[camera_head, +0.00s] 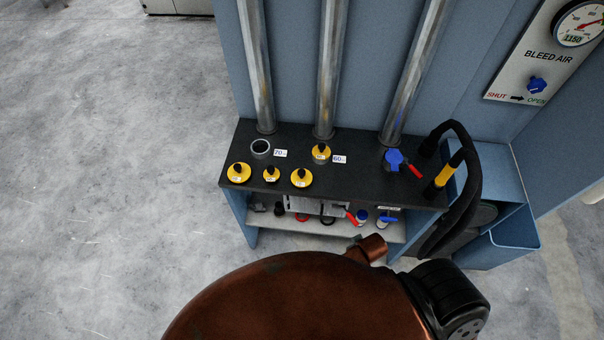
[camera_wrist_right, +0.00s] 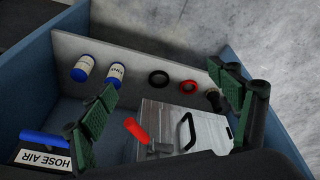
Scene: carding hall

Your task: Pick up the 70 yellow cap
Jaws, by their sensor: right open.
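Three yellow caps with black knobs stand in a row on the black bench top in the head view: a left one (camera_head: 239,173), a middle one (camera_head: 271,174) and a right one (camera_head: 301,177). Their markings are too small to read, so I cannot tell which is 70. A fourth yellow cap (camera_head: 321,152) sits by the 60 label (camera_head: 339,159). An open pipe stub (camera_head: 261,148) stands beside the 70 label (camera_head: 280,153). My right gripper (camera_wrist_right: 165,82) is open and empty over the lower shelf, with no cap in its view. My left gripper is not seen.
The lower shelf (camera_wrist_right: 210,60) holds a metal case (camera_wrist_right: 207,122), a red-handled part (camera_wrist_right: 136,129), black (camera_wrist_right: 158,78) and red (camera_wrist_right: 188,87) rings, and two blue-and-white cans (camera_wrist_right: 84,68). Metal pipes (camera_head: 330,65) rise behind the bench. A black hose (camera_head: 465,190) stands right.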

